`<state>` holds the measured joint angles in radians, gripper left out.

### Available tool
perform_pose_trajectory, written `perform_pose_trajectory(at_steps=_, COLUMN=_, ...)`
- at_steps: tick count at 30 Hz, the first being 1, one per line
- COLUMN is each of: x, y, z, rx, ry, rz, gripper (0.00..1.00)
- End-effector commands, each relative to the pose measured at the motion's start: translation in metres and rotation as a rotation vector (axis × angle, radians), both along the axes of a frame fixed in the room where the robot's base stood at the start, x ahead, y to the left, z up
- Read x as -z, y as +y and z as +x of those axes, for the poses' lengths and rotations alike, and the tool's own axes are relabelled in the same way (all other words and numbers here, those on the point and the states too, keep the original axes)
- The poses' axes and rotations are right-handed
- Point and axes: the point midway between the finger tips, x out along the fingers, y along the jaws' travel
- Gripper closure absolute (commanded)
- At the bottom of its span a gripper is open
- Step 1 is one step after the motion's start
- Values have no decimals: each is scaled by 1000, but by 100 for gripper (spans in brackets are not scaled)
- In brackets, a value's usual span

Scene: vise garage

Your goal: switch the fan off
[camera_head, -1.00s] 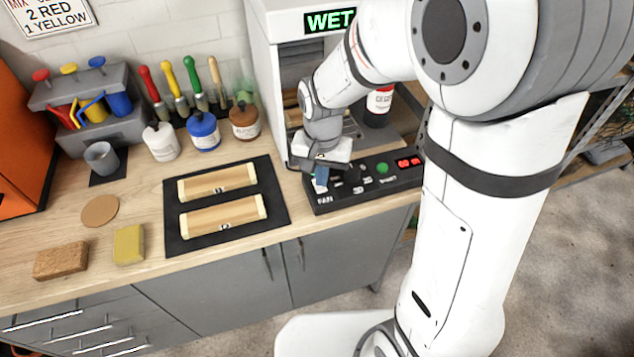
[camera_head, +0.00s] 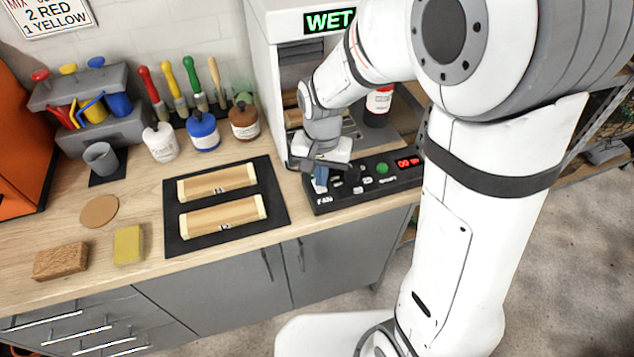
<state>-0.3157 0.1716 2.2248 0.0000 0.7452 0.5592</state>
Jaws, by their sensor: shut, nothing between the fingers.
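The black control panel (camera_head: 385,178) sits at the front of the white drying cabinet (camera_head: 268,70), with a green button, small knobs and a red lit display. The fan label (camera_head: 324,200) is at the panel's left end. My gripper (camera_head: 320,182) is shut and empty, pointing down over the panel's left end just above the fan label. The fan switch itself is hidden by the fingers, and I cannot tell whether they touch it. A green lit sign on the cabinet reads WET (camera_head: 329,21).
Two wooden pieces lie on a black mat (camera_head: 277,215) left of the panel. Bottles (camera_head: 203,131), brushes, a grey cup (camera_head: 101,157), a sponge (camera_head: 129,245) and a brown block (camera_head: 61,261) stand farther left. A red-labelled container (camera_head: 378,103) is behind the panel.

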Motion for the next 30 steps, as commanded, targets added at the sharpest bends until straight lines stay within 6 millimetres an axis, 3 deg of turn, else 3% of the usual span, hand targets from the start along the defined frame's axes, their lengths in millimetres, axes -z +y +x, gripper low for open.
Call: perform_pose_trajectory(at_steps=30, x=11, y=0, z=0, rx=-1, ry=0, rz=0, gripper=100)
